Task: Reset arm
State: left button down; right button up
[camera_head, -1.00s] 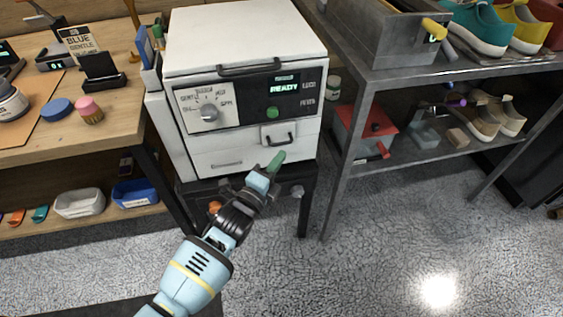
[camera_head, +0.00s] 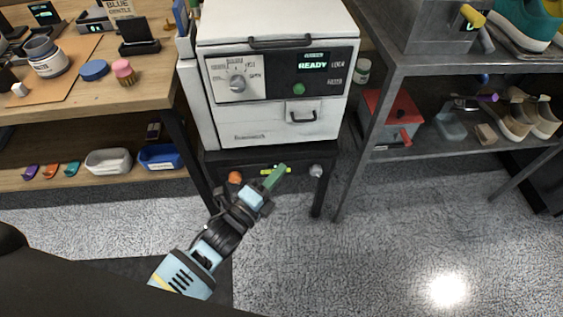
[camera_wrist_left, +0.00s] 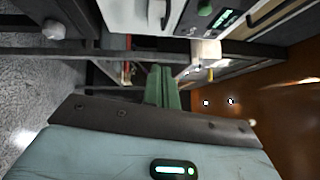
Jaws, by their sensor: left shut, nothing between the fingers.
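My left gripper (camera_head: 275,177) has green fingers, pressed together and empty. In the head view it is in front of the dark stand, below the white machine (camera_head: 221,115). In the left wrist view its fingers (camera_wrist_left: 162,86) point toward the stand's dark frame. The machine's front shows a dial (camera_head: 237,83), a lit READY display (camera_head: 312,66), a green button (camera_head: 299,89) and a small handled drawer (camera_head: 302,114). A dark shape, which may be part of my own body, covers the lower left of the head view. My right gripper is not in view.
A wooden bench (camera_head: 150,92) stands left, with a blue bin (camera_head: 160,157) and a white bin (camera_head: 108,162) on its lower shelf. A metal rack (camera_head: 420,68) with sneakers and a red box (camera_head: 392,120) stands right. The speckled floor (camera_head: 400,240) in front is clear.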

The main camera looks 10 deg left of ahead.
pick_arm(q)
jog(key=shift+f, duration=0.1)
jog(key=s+a+f+n+g+y, duration=0.25)
jog(key=s+f+n+g, duration=0.2)
jog(key=s+n, duration=0.65)
jog(key=s+a+f+n+g+y, duration=0.2)
jog(key=s+a+f+n+g, duration=0.3)
jog(key=s, duration=1.1)
jog(key=s+a+f+n+g+y, duration=0.1)
jog(key=s+a+f+n+y, duration=0.15)
jog(key=s+f+n, duration=0.8)
notch_tip(320, 180, up, 20)
jog(key=w+m+t+p, duration=0.2)
jog(key=m+p, duration=0.2)
jog(key=p, duration=1.1)
jog(key=shift+w+a+p, duration=0.3)
jog(key=shift+a, duration=0.05)
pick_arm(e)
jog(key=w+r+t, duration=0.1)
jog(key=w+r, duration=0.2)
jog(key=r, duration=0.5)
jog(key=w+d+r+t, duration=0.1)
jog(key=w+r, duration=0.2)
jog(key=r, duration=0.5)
pick_arm(q)
jog(key=shift+s, duration=0.1)
